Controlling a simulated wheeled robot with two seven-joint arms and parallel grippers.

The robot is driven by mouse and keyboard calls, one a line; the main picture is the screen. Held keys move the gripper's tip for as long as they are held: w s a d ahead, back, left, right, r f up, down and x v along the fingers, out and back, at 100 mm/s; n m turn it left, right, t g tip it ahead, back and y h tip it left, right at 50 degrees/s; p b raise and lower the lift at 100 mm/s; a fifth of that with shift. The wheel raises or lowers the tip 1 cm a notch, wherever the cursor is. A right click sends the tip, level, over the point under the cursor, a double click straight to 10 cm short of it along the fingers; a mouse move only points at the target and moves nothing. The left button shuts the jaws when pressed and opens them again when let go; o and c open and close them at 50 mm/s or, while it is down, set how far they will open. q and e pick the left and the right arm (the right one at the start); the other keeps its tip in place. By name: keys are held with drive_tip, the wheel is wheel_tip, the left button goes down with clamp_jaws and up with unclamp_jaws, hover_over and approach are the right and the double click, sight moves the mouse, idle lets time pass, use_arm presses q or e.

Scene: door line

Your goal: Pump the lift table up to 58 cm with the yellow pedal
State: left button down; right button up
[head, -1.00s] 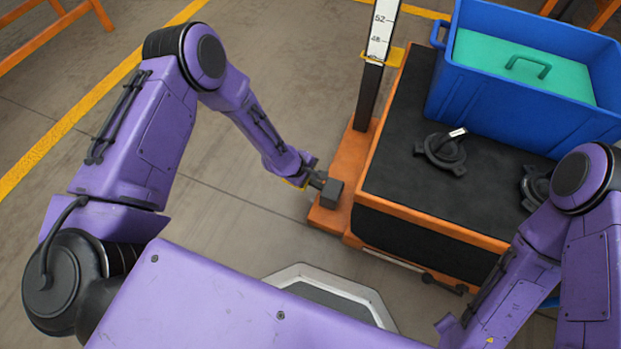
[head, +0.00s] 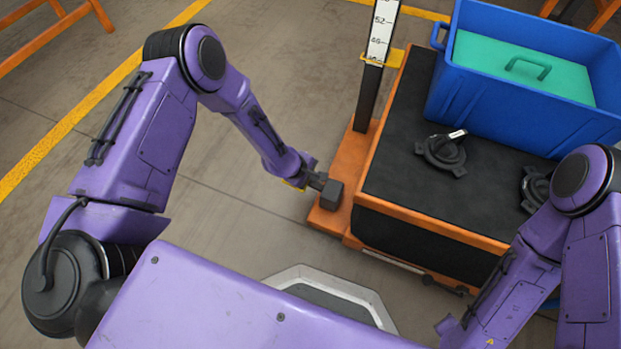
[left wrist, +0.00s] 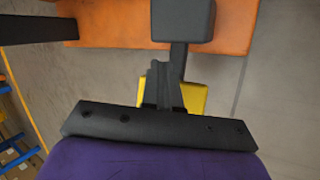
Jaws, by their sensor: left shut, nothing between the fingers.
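The yellow pedal (left wrist: 192,97) shows in the left wrist view, partly hidden behind my left gripper's fingers; a dark bar runs from it to a dark block (left wrist: 183,20). In the head view only a yellow sliver (head: 292,186) shows below the gripper. My left gripper (head: 308,179) is shut and empty, over the pedal; I cannot tell whether it touches. Its fingers also show in the left wrist view (left wrist: 163,82). The lift table (head: 395,170) has a black top and orange edge. Its upright scale (head: 381,32) shows 52 and 46 above a yellow pointer (head: 397,56). My right gripper is out of view.
A blue crate (head: 500,105) with a teal lid (head: 525,65) stands on the table. Black round fittings (head: 441,152) lie on the top nearer me. Orange rails (head: 50,35) stand at far left beyond a yellow floor line. The floor left of the table is clear.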

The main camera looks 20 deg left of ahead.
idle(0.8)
use_arm(q)
drive_tip(key=shift+a+f, duration=0.15)
drive_tip(key=shift+f, duration=0.2)
